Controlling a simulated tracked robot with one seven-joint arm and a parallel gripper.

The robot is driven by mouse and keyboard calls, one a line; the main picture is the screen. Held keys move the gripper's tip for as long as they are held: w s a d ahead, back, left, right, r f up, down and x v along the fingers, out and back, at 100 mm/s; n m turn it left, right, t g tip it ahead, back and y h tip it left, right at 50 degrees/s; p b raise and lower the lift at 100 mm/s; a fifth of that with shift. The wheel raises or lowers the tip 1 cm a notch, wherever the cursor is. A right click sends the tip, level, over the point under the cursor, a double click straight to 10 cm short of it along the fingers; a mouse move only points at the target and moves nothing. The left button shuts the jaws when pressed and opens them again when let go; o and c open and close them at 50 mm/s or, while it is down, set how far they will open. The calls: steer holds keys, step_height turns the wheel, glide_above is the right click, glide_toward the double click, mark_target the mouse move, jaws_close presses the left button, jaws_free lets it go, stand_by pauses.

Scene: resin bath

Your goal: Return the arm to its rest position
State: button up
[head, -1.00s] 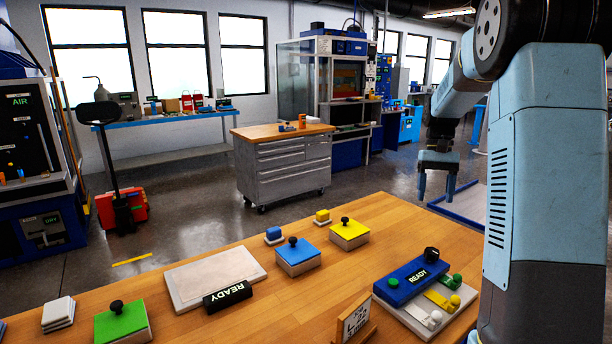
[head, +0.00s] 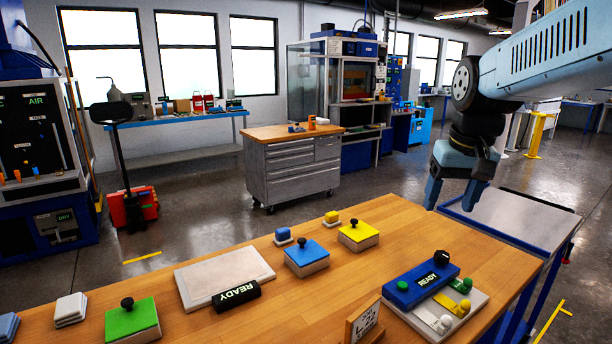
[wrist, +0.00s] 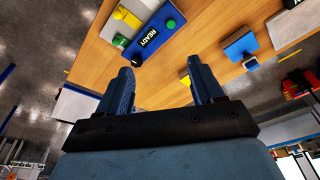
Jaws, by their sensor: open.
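My gripper (head: 455,192) hangs in the air at the right in the head view, beyond the wooden table's (head: 420,230) right back edge and near a grey-topped cart (head: 520,215). Its two blue fingers point down and stand apart with nothing between them. In the wrist view my gripper (wrist: 160,88) also shows spread fingers with the wooden tabletop behind them. My arm reaches in from the upper right and folds down at a dark joint.
The table holds a white slab (head: 222,275), green box (head: 132,320), blue box (head: 306,256), yellow box (head: 358,235) and a blue READY block (head: 420,282) by a pale tray. A drawer cabinet (head: 292,170) stands behind. The floor between is clear.

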steer(key=s+a+f+t, duration=0.2)
steer(key=s+a+t, duration=0.1)
steer(key=s, duration=0.6)
steer(key=shift+s+f+n, duration=0.15)
steer(key=shift+s+n, duration=0.1)
steer(key=shift+n, duration=0.15)
steer(key=shift+c, duration=0.2)
stand_by(1.2)
